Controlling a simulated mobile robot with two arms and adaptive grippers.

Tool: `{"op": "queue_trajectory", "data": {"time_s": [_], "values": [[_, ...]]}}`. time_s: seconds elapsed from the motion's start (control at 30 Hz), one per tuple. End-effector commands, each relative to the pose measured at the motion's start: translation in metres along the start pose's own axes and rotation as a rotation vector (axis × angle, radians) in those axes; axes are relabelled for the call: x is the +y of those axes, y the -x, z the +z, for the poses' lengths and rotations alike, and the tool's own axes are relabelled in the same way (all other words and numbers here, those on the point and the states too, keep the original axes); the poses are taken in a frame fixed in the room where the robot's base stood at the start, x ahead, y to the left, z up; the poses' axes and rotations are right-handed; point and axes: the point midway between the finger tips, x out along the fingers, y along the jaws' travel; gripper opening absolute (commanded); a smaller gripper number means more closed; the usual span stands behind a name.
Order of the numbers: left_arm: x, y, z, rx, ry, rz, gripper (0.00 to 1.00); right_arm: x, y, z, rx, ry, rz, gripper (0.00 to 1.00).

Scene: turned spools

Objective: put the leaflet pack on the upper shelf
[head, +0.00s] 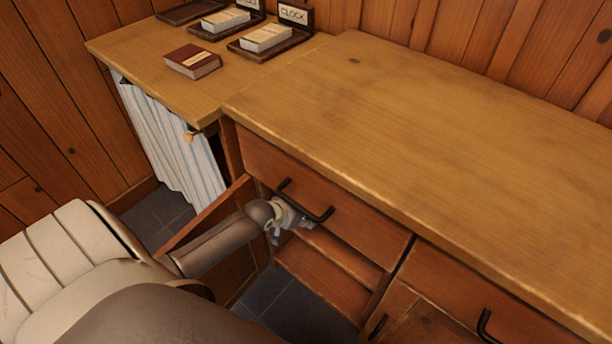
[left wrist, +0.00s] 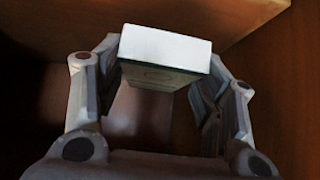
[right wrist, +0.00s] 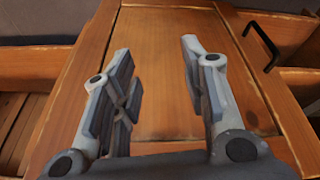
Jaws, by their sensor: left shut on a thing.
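The leaflet pack (left wrist: 165,48) shows in the left wrist view as a small block with a white side and a dark green face. My left gripper (left wrist: 162,72) is shut on it, with one finger at each side. In the head view the left gripper (head: 286,217) is at the opening of the cabinet, below the drawer; the pack cannot be made out there. A shelf board (head: 340,256) crosses the inside of the cabinet. My right gripper (right wrist: 158,75) is open and empty above a wooden panel in the right wrist view.
The cabinet door (head: 208,214) stands open at the left. A drawer (head: 350,205) with a black handle is just above the gripper. The wide counter (head: 420,130) is bare. A red book (head: 192,61) and several trays with books and signs stand at the back left.

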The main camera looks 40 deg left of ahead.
Motion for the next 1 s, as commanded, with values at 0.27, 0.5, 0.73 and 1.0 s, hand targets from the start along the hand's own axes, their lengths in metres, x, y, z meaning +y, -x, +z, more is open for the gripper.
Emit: {"op": "queue_trajectory", "data": {"time_s": [0.27,0.5,0.73,1.0], "values": [[0.0,-0.027,0.015,-0.001,0.001,0.0,0.34,0.0,-0.001,0.005,0.007,-0.001,0.002,0.4],[0.0,-0.03,0.018,0.002,-0.001,0.0,0.34,0.0,-0.002,0.005,0.007,-0.001,0.002,0.4],[0.0,-0.032,0.021,0.0,-0.001,0.0,0.67,0.0,-0.003,0.005,0.006,-0.001,0.002,0.4],[0.0,-0.031,0.021,0.0,-0.001,0.0,0.84,0.0,-0.003,0.005,0.006,0.0,0.001,0.4]]}}
